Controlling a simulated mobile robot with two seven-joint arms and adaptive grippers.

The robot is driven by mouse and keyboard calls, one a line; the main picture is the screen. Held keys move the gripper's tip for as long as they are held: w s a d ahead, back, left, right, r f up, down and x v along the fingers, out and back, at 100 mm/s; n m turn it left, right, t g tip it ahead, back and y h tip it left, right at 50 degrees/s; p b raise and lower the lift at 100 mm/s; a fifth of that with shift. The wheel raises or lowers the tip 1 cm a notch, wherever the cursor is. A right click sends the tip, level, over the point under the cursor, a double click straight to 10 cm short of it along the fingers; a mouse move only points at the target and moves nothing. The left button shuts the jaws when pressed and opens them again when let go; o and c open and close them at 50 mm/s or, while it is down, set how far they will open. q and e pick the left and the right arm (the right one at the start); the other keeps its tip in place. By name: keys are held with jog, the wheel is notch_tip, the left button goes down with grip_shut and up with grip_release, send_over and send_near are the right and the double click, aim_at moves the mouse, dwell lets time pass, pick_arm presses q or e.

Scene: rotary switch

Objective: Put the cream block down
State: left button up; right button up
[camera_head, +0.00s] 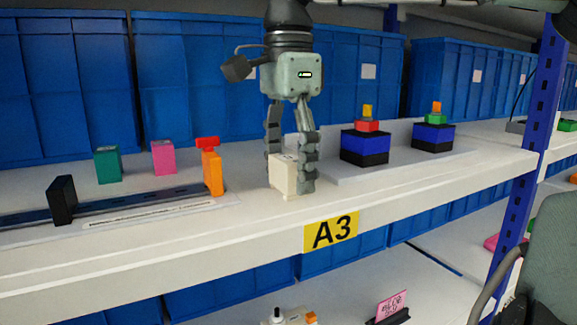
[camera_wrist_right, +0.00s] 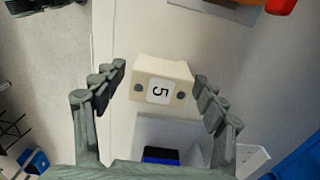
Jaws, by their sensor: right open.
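The cream block (camera_head: 284,178) stands on the white shelf, just left of the light base plate. In the right wrist view the cream block (camera_wrist_right: 161,82) shows a white label with a 5. My right gripper (camera_head: 291,172) points down around the block. In the right wrist view my right gripper (camera_wrist_right: 160,88) is open, with a finger on each side and gaps to the block. In the head view the right finger hides part of the block. My left gripper is not in view.
To the left stand an orange block with a red top (camera_head: 212,172), a pink block (camera_head: 163,157), a green block (camera_head: 108,164) and a black block (camera_head: 62,200) by a dark rail. To the right are two blue-and-black switch boxes (camera_head: 364,146). Blue bins (camera_head: 190,75) stand behind.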

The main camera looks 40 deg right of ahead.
aim_at(288, 157)
notch_tip(288, 157, up, 7)
jog(key=shift+r+p, duration=0.1)
jog(key=shift+p, duration=0.3)
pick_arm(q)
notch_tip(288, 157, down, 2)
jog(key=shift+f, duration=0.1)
pick_arm(e)
jog(key=shift+r, duration=0.3)
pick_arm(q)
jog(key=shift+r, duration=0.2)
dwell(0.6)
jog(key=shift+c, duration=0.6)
